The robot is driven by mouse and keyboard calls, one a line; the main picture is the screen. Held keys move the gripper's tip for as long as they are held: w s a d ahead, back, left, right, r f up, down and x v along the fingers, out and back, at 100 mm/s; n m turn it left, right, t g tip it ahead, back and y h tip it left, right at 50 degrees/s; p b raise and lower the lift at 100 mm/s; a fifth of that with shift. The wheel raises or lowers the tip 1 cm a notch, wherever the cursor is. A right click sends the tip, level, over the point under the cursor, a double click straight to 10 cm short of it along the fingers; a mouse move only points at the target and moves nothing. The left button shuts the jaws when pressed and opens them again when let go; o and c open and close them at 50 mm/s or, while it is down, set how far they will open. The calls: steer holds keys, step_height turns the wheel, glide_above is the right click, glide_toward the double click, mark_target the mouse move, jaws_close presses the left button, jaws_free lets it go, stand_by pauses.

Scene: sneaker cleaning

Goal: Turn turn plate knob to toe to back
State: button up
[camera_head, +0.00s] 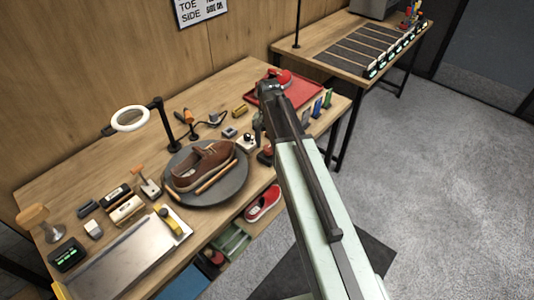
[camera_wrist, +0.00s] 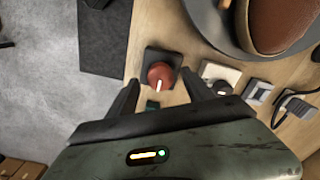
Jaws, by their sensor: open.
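A round red knob (camera_wrist: 161,73) sits on a dark square base at the table edge in the wrist view. Its white pointer line points down the picture, toward my gripper. The knob also shows in the head view (camera_head: 265,156), partly behind my arm. My gripper (camera_wrist: 160,82) is open, with one finger on each side of the knob; I cannot tell whether they touch it. The dark round turn plate (camera_head: 212,196) carries a brown leather shoe (camera_head: 205,165), beside a wooden brush or stick. The sign on the wall is cut off, with "TOE" and "SIDE" readable.
A black knob on a pale base (camera_wrist: 219,77) stands close right of the red knob in the wrist view, with a grey switch (camera_wrist: 257,92) beyond. A red tray (camera_head: 308,92) lies behind my arm. A ring lamp (camera_head: 130,118) and several tools crowd the table's left.

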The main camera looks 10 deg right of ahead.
steer(key=shift+f, duration=0.75)
steer(key=shift+r, duration=0.15)
jaws_close()
steer(key=shift+a, duration=0.2)
steer(key=shift+d, duration=0.1)
